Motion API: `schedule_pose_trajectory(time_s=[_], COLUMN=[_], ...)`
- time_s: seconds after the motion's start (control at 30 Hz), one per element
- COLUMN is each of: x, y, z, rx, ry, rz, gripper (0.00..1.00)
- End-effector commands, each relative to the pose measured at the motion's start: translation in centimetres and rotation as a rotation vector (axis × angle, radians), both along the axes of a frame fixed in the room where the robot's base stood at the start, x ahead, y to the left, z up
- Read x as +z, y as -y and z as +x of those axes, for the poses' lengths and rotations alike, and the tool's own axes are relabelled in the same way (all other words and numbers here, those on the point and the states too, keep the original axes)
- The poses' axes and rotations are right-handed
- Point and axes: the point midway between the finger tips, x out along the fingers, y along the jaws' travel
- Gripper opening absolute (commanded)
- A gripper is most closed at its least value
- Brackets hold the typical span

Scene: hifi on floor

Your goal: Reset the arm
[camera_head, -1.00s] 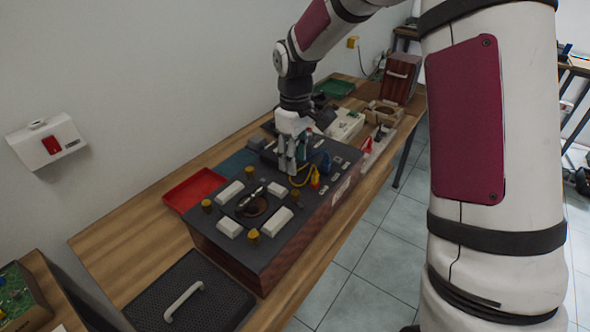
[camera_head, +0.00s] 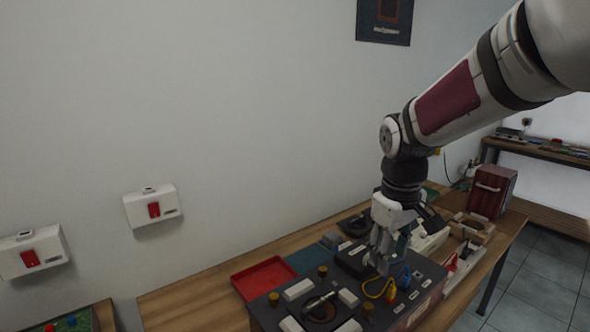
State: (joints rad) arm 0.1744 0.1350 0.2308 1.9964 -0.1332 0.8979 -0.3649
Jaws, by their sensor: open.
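My gripper (camera_head: 382,262) points down over the dark-topped hifi unit (camera_head: 433,269) on the wooden table. Its fingers look apart, and I see nothing held between them. A yellow cable (camera_head: 376,292) and a blue part (camera_head: 404,277) lie close beside the fingertips; whether they touch cannot be told. My arm comes in from the upper right and bends down at the elbow.
A red tray (camera_head: 263,278) lies left of the unit. A reddish case (camera_head: 491,191) and a wooden box (camera_head: 471,228) stand to the right. White switch boxes (camera_head: 152,207) hang on the wall. Bare table (camera_head: 190,303) shows at the left.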

Motion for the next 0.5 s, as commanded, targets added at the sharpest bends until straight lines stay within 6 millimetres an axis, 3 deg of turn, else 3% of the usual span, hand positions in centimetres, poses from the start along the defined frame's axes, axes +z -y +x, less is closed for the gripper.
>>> schedule_pose_trajectory(time_s=[0.03, 0.2, 0.5], x=[1.5, 4.8, 8.0], y=[0.0, 0.1, 0.2], z=[-1.4, -6.1, -14.6], rx=[-0.026, -0.131, -0.31], ry=[0.029, 0.11, 0.253], rz=[-0.006, 0.003, 0.077], gripper=[0.41, 0.41, 0.41])
